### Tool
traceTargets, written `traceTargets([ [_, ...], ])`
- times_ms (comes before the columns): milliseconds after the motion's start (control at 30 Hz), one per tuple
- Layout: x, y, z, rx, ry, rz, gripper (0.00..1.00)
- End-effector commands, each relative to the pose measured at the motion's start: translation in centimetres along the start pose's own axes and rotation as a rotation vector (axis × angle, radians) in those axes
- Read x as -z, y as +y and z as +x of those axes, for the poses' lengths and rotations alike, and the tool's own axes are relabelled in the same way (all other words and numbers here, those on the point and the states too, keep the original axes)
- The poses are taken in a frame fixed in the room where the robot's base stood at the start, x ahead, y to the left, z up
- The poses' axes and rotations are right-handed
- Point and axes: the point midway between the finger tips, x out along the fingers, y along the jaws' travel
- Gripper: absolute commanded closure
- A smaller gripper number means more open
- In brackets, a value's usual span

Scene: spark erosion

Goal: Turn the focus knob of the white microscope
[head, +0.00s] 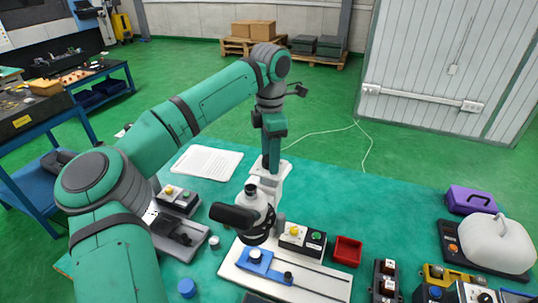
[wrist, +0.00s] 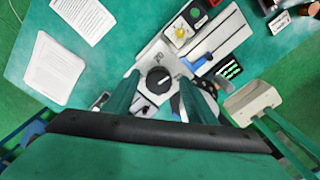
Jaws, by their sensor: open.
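The white microscope (head: 268,182) stands on the green table in the middle of the head view, with a black eyepiece and a dark, rounded head part. A round black knob (wrist: 158,80) with a white mark sits on its white body in the wrist view. My gripper (head: 271,168) points down at the top of the microscope's white part. In the wrist view my gripper (wrist: 158,83) is open, one green finger on each side of the knob. I cannot tell how far above the knob the fingertips are. The knob is hidden in the head view.
A white grooved base plate (head: 325,282) with a blue block (head: 255,262) lies in front. A button box (head: 302,240) and a red tray (head: 347,251) stand right of the microscope. Paper (head: 207,162) lies behind left. The table's back right is clear.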

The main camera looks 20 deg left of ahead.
Motion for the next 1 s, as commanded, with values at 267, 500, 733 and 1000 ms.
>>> traceTargets([
  [267,0.23,0.05,-0.02,0.001,0.001,-0.003,0.9],
  [500,0.3,0.03,-0.02,0.002,0.002,-0.03,0.9],
  [733,0.32,0.06,-0.02,0.003,0.003,-0.143,0.9],
  [1000,0.32,0.07,-0.02,0.002,0.004,-0.378,0.9],
])
